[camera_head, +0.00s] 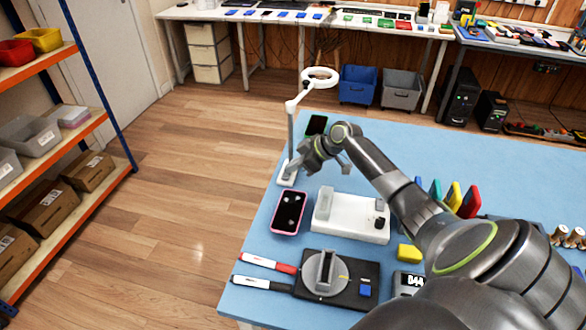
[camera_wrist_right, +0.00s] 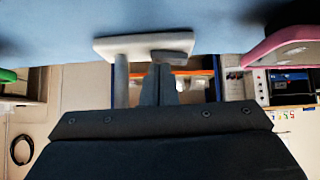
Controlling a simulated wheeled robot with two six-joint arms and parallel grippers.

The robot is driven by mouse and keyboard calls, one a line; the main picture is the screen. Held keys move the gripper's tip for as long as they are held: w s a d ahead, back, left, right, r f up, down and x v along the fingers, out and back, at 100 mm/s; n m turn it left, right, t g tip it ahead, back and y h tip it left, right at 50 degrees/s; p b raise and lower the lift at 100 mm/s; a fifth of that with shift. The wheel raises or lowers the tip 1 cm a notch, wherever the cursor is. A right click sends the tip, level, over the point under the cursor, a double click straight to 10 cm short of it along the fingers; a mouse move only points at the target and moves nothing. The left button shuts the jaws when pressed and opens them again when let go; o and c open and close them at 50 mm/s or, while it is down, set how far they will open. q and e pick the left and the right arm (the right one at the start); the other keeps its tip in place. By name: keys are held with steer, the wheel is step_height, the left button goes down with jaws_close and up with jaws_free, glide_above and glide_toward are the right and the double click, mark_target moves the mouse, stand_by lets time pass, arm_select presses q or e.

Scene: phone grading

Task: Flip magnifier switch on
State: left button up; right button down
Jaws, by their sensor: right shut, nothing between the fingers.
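The magnifier (camera_head: 319,78) is a white ring head on a jointed arm. Its post rises from a small white base (camera_head: 286,179) at the table's far left edge. The base also shows in the right wrist view (camera_wrist_right: 118,44), with the post beside my fingers. My right gripper (camera_head: 296,167) is shut and empty, its tips right at the base beside the post. In the wrist view the closed fingertips (camera_wrist_right: 161,68) overlap a small grey block on the base, which may be the switch. I cannot tell whether they touch it. My left gripper is not in view.
A pink-edged phone (camera_head: 289,212) lies just in front of the base, and a green-edged phone (camera_head: 316,125) lies behind my gripper. A white device (camera_head: 350,217) stands to the right. A black pad with a round grey dial (camera_head: 326,273) and markers lie nearer.

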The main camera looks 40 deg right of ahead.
steer(key=shift+d+f+g+y+b, duration=0.2)
steer(key=shift+f+g+y+b, duration=0.1)
steer(key=shift+f+b, duration=0.15)
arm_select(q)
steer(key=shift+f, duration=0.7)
